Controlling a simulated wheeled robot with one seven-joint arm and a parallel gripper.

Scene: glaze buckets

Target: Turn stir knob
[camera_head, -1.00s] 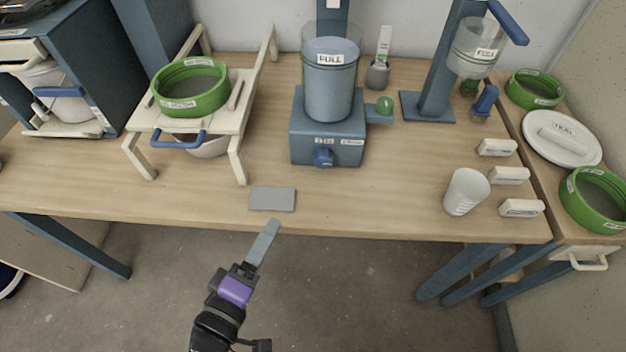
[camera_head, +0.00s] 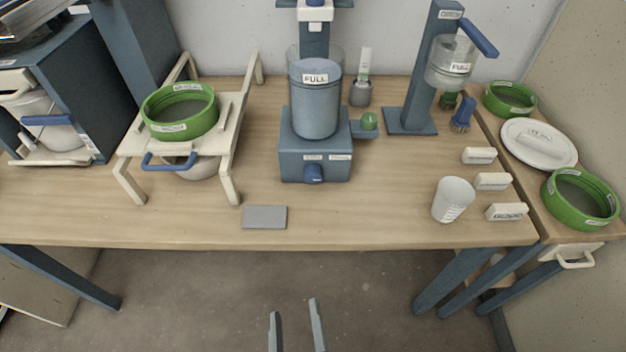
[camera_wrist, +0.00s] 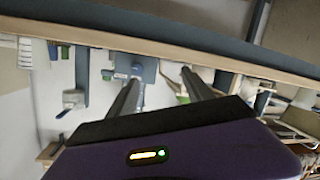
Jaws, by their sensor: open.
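The stir knob (camera_head: 313,173) is a small dark blue knob on the front face of the blue mixer base (camera_head: 316,143), between two white labels. A grey-blue bucket (camera_head: 315,104) labelled FULL stands on top of that base. My gripper (camera_head: 293,308) is open and empty, low in front of the table and well short of the knob, its two fingers apart. In the wrist view, the two fingers (camera_wrist: 160,78) spread around a blue unit, seemingly the mixer, in the distance, with a small blue spot (camera_wrist: 137,68) on it that may be the knob.
A grey plate (camera_head: 265,217) lies near the front edge below the mixer. A white stand (camera_head: 217,149) with a green sieve (camera_head: 180,110) is left. A white cup (camera_head: 453,200) and labelled blocks (camera_head: 492,181) are right. Table in front of the knob is clear.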

